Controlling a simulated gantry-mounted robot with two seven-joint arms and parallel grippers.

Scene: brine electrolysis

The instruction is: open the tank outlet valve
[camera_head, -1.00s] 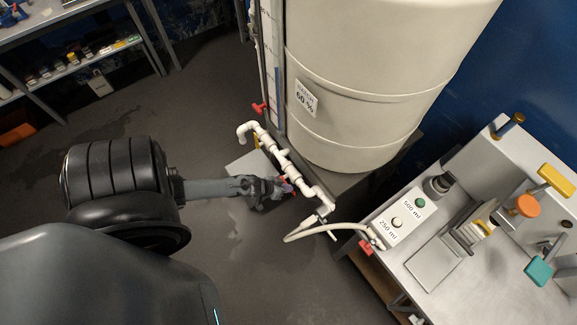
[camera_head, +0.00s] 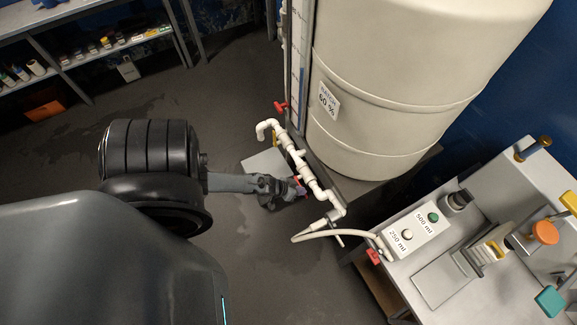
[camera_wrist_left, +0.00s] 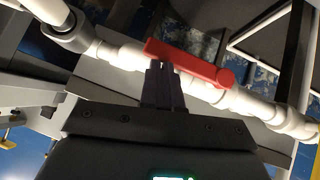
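A red lever handle (camera_wrist_left: 190,63) sits on the white pipe run (camera_wrist_left: 125,55) in the left wrist view, lying nearly along the pipe and slanting slightly across it. In the head view, the white pipe (camera_head: 308,172) runs along the base of the large cream tank (camera_head: 400,75); only small bits of the red lever show beside my gripper. My left gripper (camera_head: 298,188) is at that lever. My right gripper is not in view.
Another red valve handle (camera_head: 280,107) is by the level gauge. A pale hose (camera_head: 335,233) runs from the pipe to a bench at right with a 250 ml / 500 ml button box (camera_head: 418,229). A shelf rack (camera_head: 85,63) stands at upper left. Floor at left is open.

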